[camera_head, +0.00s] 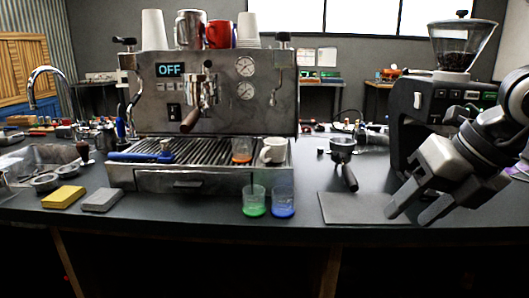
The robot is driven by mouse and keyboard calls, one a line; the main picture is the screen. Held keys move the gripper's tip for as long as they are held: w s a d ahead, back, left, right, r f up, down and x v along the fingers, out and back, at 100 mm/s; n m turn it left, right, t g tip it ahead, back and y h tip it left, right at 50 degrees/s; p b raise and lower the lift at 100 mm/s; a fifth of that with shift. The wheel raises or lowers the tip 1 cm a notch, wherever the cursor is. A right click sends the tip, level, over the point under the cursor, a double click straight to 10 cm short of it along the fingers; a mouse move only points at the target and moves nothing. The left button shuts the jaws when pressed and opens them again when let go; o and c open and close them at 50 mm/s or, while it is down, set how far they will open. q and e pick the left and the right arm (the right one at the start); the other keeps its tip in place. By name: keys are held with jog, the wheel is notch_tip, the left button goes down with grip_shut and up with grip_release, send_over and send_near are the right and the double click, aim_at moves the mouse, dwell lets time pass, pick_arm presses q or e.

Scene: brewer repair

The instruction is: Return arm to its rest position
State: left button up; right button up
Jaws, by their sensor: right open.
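My right gripper (412,208) is at the right, above the front edge of the counter, over the right part of a dark grey mat (345,207). Its two fingers point down and left, spread apart, with nothing between them. The right arm comes in from the right edge, in front of a black coffee grinder (405,125). The espresso machine (215,110) stands left of the gripper, its display reading "OFF". My left gripper is not in view.
A portafilter (344,160) lies behind the mat. Glasses with green (254,202) and blue (283,203) contents stand near the front edge. A brown-filled glass (242,153) and a white cup (273,151) sit on the drip tray. Yellow (63,197) and grey (101,200) blocks lie at left.

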jog(key=s+a+m+g+y+p, duration=0.1)
jog(key=s+a+g+y, duration=0.15)
jog(key=a+y, duration=0.65)
jog(key=s+a+m+g+y+p, duration=0.1)
jog(key=s+a+y, duration=0.2)
jog(key=a+y, duration=0.6)
jog(key=w+d+f+m+t+h+p, duration=0.15)
jog(key=d+f+m+t+h, duration=0.25)
jog(key=f+m+t+h, duration=0.65)
jog(key=w+d+f+m+t+h, duration=0.4)
jog(key=m+t, duration=0.3)
jog(key=m, duration=0.9)
jog(key=s+d+f+m+g+h, duration=0.1)
jog(key=s+f+m+g+h, duration=0.1)
jog(key=s+f, duration=0.4)
jog(key=s+d+f+m+g+h, duration=0.1)
jog(key=s+f+m+g, duration=0.3)
jog(key=f, duration=0.8)
jog(key=s+g+h, duration=0.1)
jog(key=s, duration=0.1)
jog(key=shift+s+f, duration=0.25)
jog(key=shift+s, duration=0.15)
